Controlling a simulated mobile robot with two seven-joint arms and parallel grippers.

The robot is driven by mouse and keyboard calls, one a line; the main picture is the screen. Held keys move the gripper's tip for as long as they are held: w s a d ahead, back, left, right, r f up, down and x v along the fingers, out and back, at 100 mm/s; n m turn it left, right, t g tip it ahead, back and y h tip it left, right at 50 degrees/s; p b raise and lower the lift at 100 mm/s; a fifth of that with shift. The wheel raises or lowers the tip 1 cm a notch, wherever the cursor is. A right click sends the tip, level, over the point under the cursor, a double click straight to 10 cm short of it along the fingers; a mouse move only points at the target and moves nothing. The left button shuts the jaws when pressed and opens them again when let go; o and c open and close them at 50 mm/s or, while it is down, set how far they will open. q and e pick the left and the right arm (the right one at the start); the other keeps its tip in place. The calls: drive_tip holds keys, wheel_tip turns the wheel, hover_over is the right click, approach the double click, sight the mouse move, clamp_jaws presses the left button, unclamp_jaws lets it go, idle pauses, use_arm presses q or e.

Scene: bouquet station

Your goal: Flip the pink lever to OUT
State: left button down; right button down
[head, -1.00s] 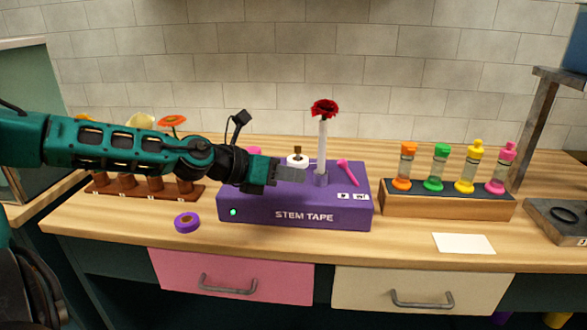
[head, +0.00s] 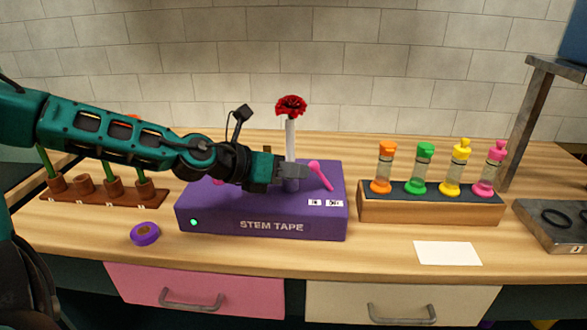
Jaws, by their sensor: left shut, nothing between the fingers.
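The purple STEM TAPE box (head: 262,213) sits on the wooden counter. Its pink lever (head: 321,176) stands on the right part of the top, tilted up and to the left, above two small white labels (head: 324,203) too small to read surely. My left gripper (head: 303,172) is shut and empty, just left of the lever. Its tip is close to the lever; I cannot tell whether they touch. A red flower (head: 291,105) with a white-wrapped stem stands upright in the box's holder, behind the gripper, which partly hides the holder. My right gripper is not in view.
A purple tape roll (head: 145,233) lies left of the box. A wooden rack (head: 430,208) with several coloured-capped tubes stands to the right, near a white card (head: 447,253). A brown stem rack (head: 107,197) stands at the left, partly behind my arm.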

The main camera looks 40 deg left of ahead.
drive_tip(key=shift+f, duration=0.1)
use_arm(q)
drive_tip(key=shift+w+d+r+b, duration=0.15)
drive_tip(key=shift+d+r+b, duration=0.05)
drive_tip(key=shift+r+b, duration=0.1)
drive_tip(key=shift+w+d+r+b, duration=0.35)
drive_tip(key=shift+d+r, duration=0.2)
drive_tip(key=shift+d, duration=0.1)
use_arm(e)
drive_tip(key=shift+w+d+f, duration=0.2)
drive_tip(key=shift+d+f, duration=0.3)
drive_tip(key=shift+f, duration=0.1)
use_arm(q)
drive_tip(key=shift+r, duration=0.1)
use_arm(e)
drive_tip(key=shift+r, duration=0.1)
use_arm(q)
drive_tip(key=shift+r+p, duration=0.65)
drive_tip(key=shift+r, duration=0.1)
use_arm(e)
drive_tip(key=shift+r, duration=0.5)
use_arm(q)
drive_tip(key=shift+a+f, duration=0.1)
